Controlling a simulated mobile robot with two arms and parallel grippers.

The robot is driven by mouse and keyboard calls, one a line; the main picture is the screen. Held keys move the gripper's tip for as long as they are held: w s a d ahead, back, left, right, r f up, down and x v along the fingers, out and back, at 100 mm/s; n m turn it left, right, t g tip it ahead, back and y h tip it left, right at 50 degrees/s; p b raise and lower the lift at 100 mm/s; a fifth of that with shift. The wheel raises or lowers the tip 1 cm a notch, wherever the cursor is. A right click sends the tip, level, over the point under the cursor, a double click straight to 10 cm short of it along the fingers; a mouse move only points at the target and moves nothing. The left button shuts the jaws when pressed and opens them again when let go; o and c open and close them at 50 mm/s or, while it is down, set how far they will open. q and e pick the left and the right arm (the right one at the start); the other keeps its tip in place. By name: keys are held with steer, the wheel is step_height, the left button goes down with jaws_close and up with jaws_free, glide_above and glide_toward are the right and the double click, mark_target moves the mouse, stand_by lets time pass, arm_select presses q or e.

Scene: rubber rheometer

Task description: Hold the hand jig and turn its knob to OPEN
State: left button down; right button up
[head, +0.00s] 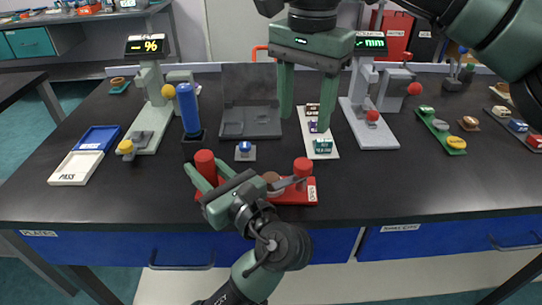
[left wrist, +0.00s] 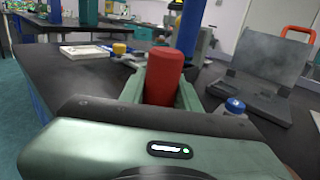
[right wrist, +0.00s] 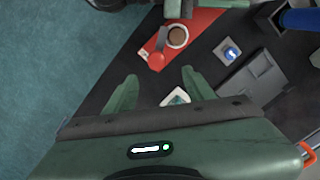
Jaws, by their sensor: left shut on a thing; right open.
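The red hand jig (head: 296,197) lies near the table's front edge, with a small label on its right end. Its upright red handle (head: 205,163) is between the fingers of my left gripper (head: 207,174), which is shut on it. The handle also shows in the left wrist view (left wrist: 164,75). A round brown piece (head: 271,177) and a red knob (head: 302,166) are on the jig; the knob also shows in the right wrist view (right wrist: 157,60). My right gripper (head: 307,108) is open and empty, pointing down above the table behind the jig. The label's text is unreadable.
A blue button on a grey plate (head: 245,156) and a dark grey open case (head: 250,122) stand behind the jig. A blue cylinder (head: 188,106) stands at left of them. A white board (head: 320,142) with small blocks lies below my right gripper. Table front is clear at right.

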mark_target(303, 162)
steer(key=f+m, duration=0.3)
steer(key=m, duration=0.7)
steer(key=f+m, duration=0.3)
steer(key=m, duration=0.8)
steer(key=f+m, duration=0.4)
steer(key=m, duration=0.7)
steer(key=shift+s+d, duration=0.15)
steer(key=shift+d, duration=0.15)
steer(key=shift+r, duration=0.1)
jaws_close()
